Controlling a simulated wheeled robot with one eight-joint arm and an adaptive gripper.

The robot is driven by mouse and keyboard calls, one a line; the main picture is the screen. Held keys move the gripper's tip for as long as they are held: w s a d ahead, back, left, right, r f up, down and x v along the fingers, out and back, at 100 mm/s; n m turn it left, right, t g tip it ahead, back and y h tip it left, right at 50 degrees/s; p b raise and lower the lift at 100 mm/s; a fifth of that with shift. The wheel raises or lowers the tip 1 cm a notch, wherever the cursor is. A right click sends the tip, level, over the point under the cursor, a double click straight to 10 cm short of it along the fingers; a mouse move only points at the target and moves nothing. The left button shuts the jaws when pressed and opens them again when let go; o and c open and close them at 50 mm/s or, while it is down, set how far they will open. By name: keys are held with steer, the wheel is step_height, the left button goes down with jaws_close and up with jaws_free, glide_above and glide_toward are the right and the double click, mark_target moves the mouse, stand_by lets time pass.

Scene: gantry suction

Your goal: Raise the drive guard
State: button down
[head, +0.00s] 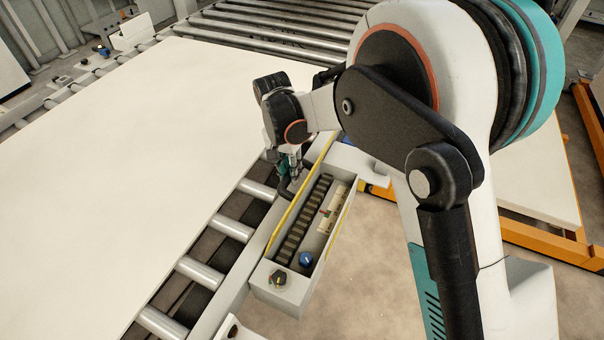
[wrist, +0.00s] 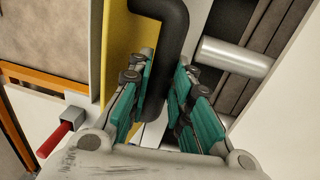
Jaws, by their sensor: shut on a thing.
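The grey drive housing (head: 280,290) stands beside the roller conveyor, with a dark ribbed strip (head: 305,220) inside it. A yellow guard edge (head: 290,210) runs along its conveyor side, and a yellow panel (wrist: 118,45) shows in the wrist view. My gripper (head: 288,184) is at the far end of the housing, pointing down. In the wrist view its green fingers (wrist: 163,105) are closed on a black bent handle (wrist: 172,25) beside the yellow panel. The handle's lower part is partly hidden between the fingers. I cannot tell how far the guard is raised.
A large pale panel (head: 140,140) lies on the conveyor rollers (head: 214,273) to the left. A blue knob (head: 306,259) and a dark knob (head: 278,278) sit at the housing's near end. A red-handled lever (wrist: 60,135) is left of my fingers. Orange framing (head: 550,245) stands right.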

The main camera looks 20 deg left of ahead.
steer(key=shift+w+a+f+h, duration=0.1)
steer(key=shift+a+f+h, duration=0.1)
steer(key=shift+a+h, duration=0.45)
steer(key=shift+a+f+h, duration=0.15)
steer(key=shift+a+h, duration=0.4)
steer(key=shift+a, duration=0.2)
steer(key=c, duration=1.5)
jaws_free()
steer(key=shift+o, duration=0.2)
steer(key=shift+r, duration=0.1)
steer(key=v, duration=1.1)
steer(key=shift+a+r, duration=0.15)
steer(key=shift+r, duration=0.25)
steer(key=shift+w, duration=0.1)
